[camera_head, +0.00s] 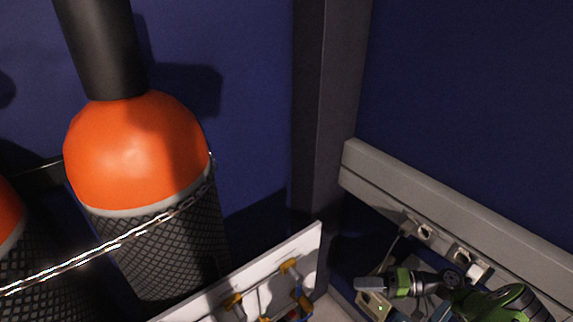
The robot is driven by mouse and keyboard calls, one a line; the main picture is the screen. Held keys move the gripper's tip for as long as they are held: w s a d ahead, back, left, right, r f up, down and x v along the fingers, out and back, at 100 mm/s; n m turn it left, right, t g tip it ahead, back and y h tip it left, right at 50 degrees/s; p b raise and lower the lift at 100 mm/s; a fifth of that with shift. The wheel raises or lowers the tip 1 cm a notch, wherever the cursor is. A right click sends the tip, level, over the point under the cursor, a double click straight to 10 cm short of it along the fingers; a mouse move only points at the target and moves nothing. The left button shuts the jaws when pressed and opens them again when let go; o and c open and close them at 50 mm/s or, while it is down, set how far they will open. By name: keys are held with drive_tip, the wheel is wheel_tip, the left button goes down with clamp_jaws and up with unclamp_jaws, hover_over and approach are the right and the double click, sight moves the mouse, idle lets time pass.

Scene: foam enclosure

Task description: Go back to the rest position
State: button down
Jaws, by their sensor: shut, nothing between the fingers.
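My gripper (367,284) shows small at the lower right, at the end of my green and black arm. Its grey fingers point left and look shut with nothing between them. It is in front of the lower part of the corner, close to a pale box on the wall side; I cannot tell if they touch. The arm runs off the bottom right edge.
An orange-topped gas cylinder (137,150) with black netting stands at the left behind a metal chain (110,246). A white panel (290,253) with yellow fittings is below. Grey trunking (450,210) with sockets (466,254) runs along the right blue wall.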

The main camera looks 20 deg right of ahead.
drive_tip(key=a+r+n+g+h+p, duration=0.2)
drive_tip(key=a+r+g+h, duration=0.25)
drive_tip(key=a+r, duration=0.4)
drive_tip(key=a+r+n+g+h+p, duration=0.1)
drive_tip(key=a+r+g+h+p, duration=0.15)
drive_tip(key=a+r+h, duration=0.6)
drive_tip(key=s+a+r+t+h+p, duration=0.1)
drive_tip(key=s+r+t, duration=0.4)
drive_tip(key=s+r, duration=0.8)
drive_tip(key=shift+s+r+h+p, duration=0.3)
drive_tip(key=shift+s+r+p, duration=0.1)
drive_tip(key=shift+s, duration=0.3)
